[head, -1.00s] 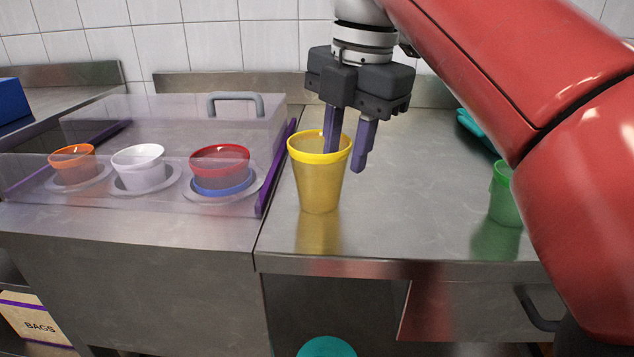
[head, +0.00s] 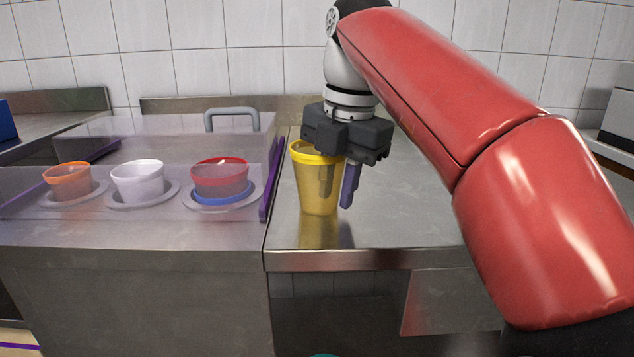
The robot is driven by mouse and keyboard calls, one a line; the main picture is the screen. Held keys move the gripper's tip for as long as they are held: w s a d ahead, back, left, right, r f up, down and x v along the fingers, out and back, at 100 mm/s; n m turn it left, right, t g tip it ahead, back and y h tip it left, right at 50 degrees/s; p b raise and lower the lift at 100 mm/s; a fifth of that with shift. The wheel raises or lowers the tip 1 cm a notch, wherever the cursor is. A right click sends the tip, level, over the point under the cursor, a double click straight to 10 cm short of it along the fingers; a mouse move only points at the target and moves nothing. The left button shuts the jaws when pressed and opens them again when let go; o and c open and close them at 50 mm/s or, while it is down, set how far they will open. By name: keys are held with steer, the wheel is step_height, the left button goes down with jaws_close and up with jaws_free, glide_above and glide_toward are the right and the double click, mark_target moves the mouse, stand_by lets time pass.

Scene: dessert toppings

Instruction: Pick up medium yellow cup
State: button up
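The yellow cup (head: 307,188) is translucent with a brighter yellow rim. It stands upright on the steel counter (head: 405,215), just right of the covered topping unit. My gripper (head: 337,188) points down over the cup's right side. One purple finger shows dimly through the cup wall, inside the cup; the other is outside, by the right wall. The fingers are apart, with the right wall between them and a gap left inside. The gripper body hides the right part of the rim.
A clear cover with a grey handle (head: 232,113) lies over the unit at left. Under it sit an orange cup (head: 68,182), a white cup (head: 138,182) and a red-rimmed cup (head: 220,180). A purple edge strip (head: 271,192) runs close left of the yellow cup.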

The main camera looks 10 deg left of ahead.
jaws_close()
steer(key=shift+r, duration=0.1)
